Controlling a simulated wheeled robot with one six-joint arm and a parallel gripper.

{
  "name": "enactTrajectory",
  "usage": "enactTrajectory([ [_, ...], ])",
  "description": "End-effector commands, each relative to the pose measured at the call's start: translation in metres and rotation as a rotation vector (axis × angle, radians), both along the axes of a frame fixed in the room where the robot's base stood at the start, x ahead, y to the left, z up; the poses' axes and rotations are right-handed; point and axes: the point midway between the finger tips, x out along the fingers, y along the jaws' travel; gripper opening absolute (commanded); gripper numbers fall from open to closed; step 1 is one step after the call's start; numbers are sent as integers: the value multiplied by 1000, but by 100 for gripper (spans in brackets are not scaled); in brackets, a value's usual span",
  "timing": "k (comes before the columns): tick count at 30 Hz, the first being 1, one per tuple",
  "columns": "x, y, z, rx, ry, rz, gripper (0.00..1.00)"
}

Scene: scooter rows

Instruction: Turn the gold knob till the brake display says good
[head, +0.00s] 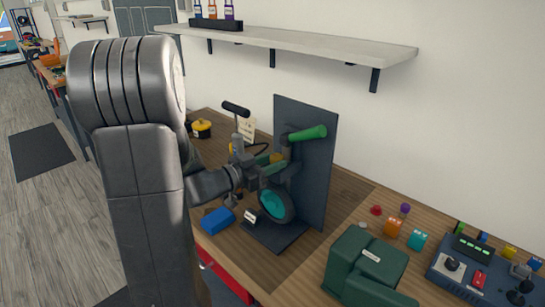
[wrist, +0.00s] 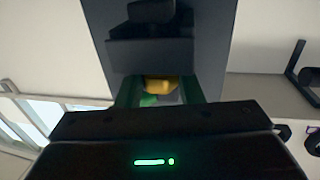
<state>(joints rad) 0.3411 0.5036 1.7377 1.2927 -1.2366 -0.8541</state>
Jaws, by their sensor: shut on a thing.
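The gold knob (wrist: 160,86) shows in the wrist view between my gripper's fingers (wrist: 158,92), with a green patch beside it. My gripper is shut on it; the fingers hide its sides. In the head view my gripper (head: 262,165) is at the scooter stand, below the green handlebar grip (head: 307,132) and above the teal-hubbed wheel (head: 274,205). The stand has a dark upright panel (head: 313,180). I cannot make out a brake display or its reading on the stand; my arm covers part of that area.
A blue block (head: 217,221) lies left of the stand's base. A green case (head: 368,258) and a control box with a small green-lit screen (head: 473,247) stand to the right. A white shelf (head: 300,38) runs above. Several small coloured items lie on the bench.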

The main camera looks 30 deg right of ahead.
Motion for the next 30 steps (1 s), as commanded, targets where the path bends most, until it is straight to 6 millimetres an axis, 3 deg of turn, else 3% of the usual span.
enactTrajectory([
  [21,2,0,0,0,-1,-92,11],
  [22,2,0,0,0,-1,-92,38],
  [24,2,0,0,0,-1,-92,52],
  [25,2,0,0,0,-1,-92,56],
  [30,2,0,0,-1,-1,-92,56],
])
